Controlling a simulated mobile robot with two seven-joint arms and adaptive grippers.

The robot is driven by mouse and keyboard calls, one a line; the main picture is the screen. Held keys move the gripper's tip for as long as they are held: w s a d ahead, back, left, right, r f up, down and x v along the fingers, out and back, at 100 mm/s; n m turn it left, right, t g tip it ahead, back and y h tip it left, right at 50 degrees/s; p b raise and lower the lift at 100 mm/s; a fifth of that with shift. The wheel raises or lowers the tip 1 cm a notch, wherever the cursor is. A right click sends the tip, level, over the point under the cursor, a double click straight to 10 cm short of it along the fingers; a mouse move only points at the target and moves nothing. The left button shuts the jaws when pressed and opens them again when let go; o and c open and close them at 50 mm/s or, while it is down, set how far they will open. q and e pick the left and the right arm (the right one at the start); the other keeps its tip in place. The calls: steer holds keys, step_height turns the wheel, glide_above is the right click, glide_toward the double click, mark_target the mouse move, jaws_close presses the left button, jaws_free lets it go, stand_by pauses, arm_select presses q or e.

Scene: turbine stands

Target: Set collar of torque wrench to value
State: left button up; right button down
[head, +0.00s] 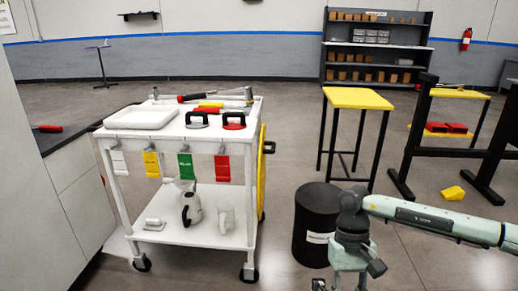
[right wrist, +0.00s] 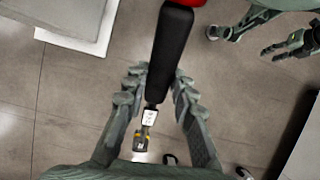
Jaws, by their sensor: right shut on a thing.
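In the right wrist view a tool with a black grip (right wrist: 172,55) and a red part (right wrist: 188,3) at the top edge runs between the fingers of my right gripper (right wrist: 158,92), which is shut on it. In the head view my right gripper (head: 349,284) points down and is cut off by the bottom edge. My left gripper (right wrist: 262,42) shows at the upper right, fingers apart and empty.
A white cart (head: 183,133) carries a tray (head: 142,117), red- and yellow-handled tools and black-handled items. A black bin (head: 311,220) stands beside my right gripper. A yellow-topped stool (head: 357,98) and a black stand (head: 414,140) are behind. Floor between cart and bin is clear.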

step_height(320, 180, up, 3)
steer(key=shift+f, duration=0.15)
steer(key=shift+r, duration=2.55)
arm_select(q)
steer(key=shift+s+f, duration=0.15)
steer(key=shift+s, duration=0.4)
steer(key=shift+w, duration=0.15)
